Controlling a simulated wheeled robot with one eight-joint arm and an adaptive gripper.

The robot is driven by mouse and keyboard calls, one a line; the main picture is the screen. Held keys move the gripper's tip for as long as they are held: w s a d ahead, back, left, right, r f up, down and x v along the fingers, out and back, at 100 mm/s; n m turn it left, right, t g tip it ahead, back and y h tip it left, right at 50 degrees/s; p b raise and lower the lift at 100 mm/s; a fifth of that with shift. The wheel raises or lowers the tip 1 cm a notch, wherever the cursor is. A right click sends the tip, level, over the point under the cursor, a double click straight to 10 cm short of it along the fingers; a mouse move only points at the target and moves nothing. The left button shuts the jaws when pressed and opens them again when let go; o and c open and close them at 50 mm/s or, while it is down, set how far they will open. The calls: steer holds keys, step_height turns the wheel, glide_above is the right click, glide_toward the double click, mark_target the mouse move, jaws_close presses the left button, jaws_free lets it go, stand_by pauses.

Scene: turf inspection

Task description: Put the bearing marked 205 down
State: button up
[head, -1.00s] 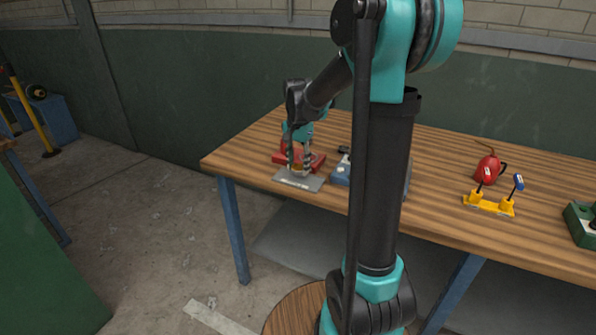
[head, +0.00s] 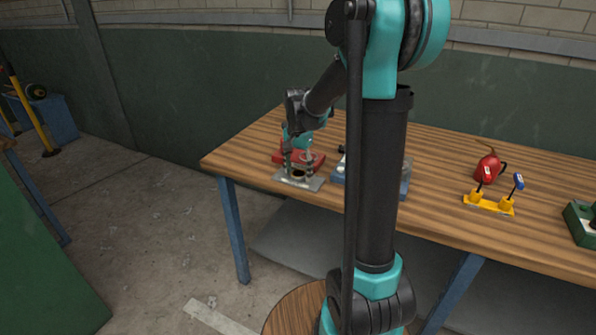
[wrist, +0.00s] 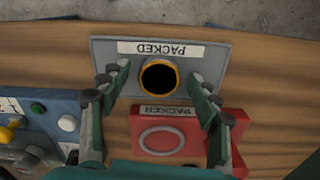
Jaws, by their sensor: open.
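The bearing (wrist: 143,71) is a ring with an orange-gold rim and a dark centre; no number is readable on it. It rests on a grey plate (wrist: 210,62) labelled PACKED, which lies at the table's near left edge in the head view (head: 315,185). The bearing also shows small in the head view (head: 298,178). My gripper (wrist: 159,73) is open, with one finger on each side of the bearing and a gap to it on both sides. My gripper (head: 298,172) hangs low over the plate in the head view.
A red plate labelled PACKER (wrist: 190,128) with an empty-looking ring mark lies beside the grey plate. A blue control box (wrist: 45,115) stands close by. Farther right on the table are a red item (head: 489,168), a yellow stand (head: 488,206) and a green box (head: 580,225).

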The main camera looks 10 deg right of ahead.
mark_target(298, 174)
steer(key=shift+r, duration=0.1)
step_height(298, 174, up, 12)
steer(key=s+d+f+n+t, duration=0.2)
steer(key=s+f+n, duration=0.2)
steer(key=s+f, duration=0.5)
steer(key=s+d+f+n+t, duration=0.2)
steer(key=s+f+n, duration=0.3)
steer(key=s+f, duration=0.4)
steer(key=s, duration=0.4)
steer(key=shift+f, duration=0.2)
steer(key=shift+d, duration=0.1)
